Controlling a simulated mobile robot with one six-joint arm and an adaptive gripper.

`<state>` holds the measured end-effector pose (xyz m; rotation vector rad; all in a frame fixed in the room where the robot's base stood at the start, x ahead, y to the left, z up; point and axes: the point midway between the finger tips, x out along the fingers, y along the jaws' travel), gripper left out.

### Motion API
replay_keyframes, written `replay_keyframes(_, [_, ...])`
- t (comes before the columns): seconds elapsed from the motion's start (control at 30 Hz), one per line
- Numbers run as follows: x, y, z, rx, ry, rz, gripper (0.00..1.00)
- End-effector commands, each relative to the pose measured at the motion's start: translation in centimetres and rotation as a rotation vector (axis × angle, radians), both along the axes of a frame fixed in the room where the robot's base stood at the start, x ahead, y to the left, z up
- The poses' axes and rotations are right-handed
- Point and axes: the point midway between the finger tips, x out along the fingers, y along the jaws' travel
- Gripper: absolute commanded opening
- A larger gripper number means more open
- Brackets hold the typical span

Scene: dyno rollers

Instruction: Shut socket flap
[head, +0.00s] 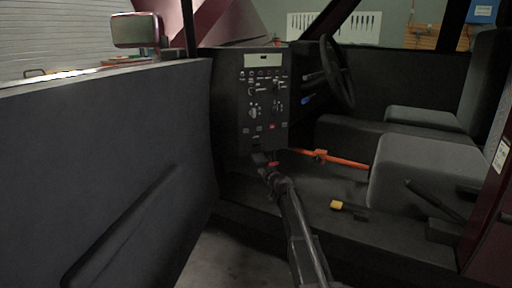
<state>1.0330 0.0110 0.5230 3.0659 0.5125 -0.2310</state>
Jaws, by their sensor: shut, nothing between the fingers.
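My gripper (264,162) is shut and empty just below the lower edge of a dark control panel (265,122) in the cab. My arm reaches up to it from the bottom of the head view. The panel carries several knobs, switches and coloured markings, with a pale strip (264,60) at its top. I cannot make out a socket flap for certain. It may be hidden by the gripper or too dark and small to tell. A small red spot (274,164) shows beside the fingers. Whether the fingers touch anything is unclear.
An open dark door (120,170) fills the left side. Grey seats (425,175) and a steering wheel (337,72) are at the right. An orange bar (335,159) and a yellow-ended piece (337,205) lie low in the cab. The floor between is mostly clear.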

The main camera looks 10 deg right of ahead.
Motion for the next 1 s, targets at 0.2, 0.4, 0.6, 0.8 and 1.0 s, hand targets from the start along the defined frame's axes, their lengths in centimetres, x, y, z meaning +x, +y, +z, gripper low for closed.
replay_keyframes(0.2, [0.5, 0.2, 0.0, 0.0, 0.0, 0.0, 0.0])
replay_keyframes(0.4, [0.5, 0.2, 0.0, 0.0, 0.0, -0.001, 0.0])
replay_keyframes(0.6, [0.5, 0.1, 0.1, 0.0, 0.0, -0.001, 0.0])
replay_keyframes(0.8, [0.5, 0.1, 0.6, 0.0, 0.0, -0.001, 0.0])
replay_keyframes(1.0, [0.5, 0.1, 1.2, 0.0, 0.0, -0.001, 0.0])
